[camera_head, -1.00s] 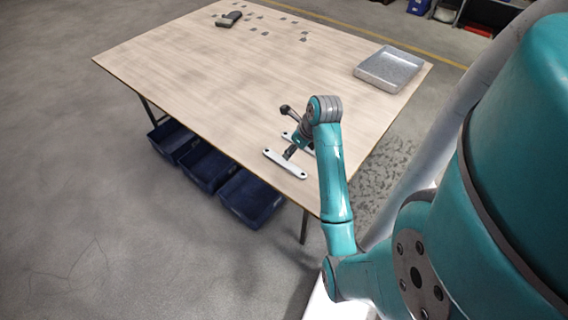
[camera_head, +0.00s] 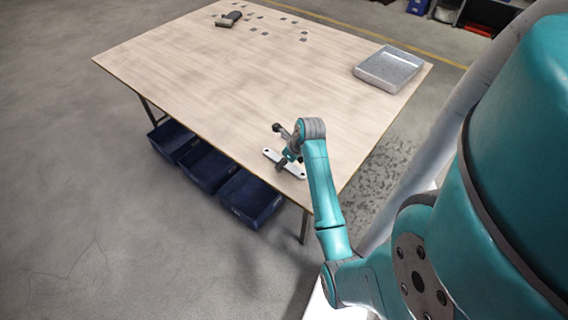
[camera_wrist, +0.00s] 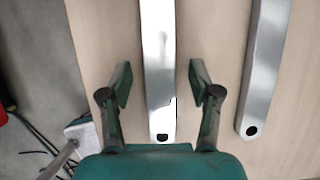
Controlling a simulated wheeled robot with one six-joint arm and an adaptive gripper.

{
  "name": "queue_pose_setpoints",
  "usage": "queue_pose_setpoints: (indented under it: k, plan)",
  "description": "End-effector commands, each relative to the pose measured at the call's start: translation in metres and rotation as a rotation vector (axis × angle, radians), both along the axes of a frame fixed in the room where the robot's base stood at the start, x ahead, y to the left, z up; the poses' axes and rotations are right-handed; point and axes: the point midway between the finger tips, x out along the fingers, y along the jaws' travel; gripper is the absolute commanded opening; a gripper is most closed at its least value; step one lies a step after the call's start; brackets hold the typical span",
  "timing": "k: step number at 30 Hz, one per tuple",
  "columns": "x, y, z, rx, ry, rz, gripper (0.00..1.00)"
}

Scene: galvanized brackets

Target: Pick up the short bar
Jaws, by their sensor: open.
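A flat pale metal bar (camera_wrist: 159,55) with a dark hole at its near end lies between the two open fingers of my gripper (camera_wrist: 160,78) in the wrist view. There is a gap on both sides. The bar's far end is outside that view. In the head view this bar (camera_head: 297,172) lies near the table's front edge, partly covered by my gripper (camera_head: 283,164). A second similar bar (camera_wrist: 264,65) lies to the right in the wrist view; my arm hides it in the head view. I cannot tell which bar is shorter.
The wooden table (camera_head: 215,85) is mostly bare. A grey metal tray (camera_head: 390,70) stands at its right side. Several small grey pieces and a dark tool (camera_head: 229,19) lie at the far end. Blue bins (camera_head: 208,167) stand below the front edge.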

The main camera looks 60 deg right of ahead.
Motion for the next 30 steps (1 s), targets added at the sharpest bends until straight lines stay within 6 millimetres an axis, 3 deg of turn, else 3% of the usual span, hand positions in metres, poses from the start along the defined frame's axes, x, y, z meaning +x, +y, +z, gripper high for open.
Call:
queue_pose_setpoints:
  k: [6,12,14,23,30]
  plan:
    - [0.000,0.000,0.000,0.000,0.000,0.000,0.60]
    - [0.000,0.000,0.000,0.000,0.000,0.001,0.10]
    - [0.000,0.000,0.000,0.000,0.000,0.001,0.00]
    - [0.001,0.000,0.003,-0.002,-0.001,0.001,0.00]
    - [0.001,-0.001,0.036,-0.005,-0.004,0.002,0.00]
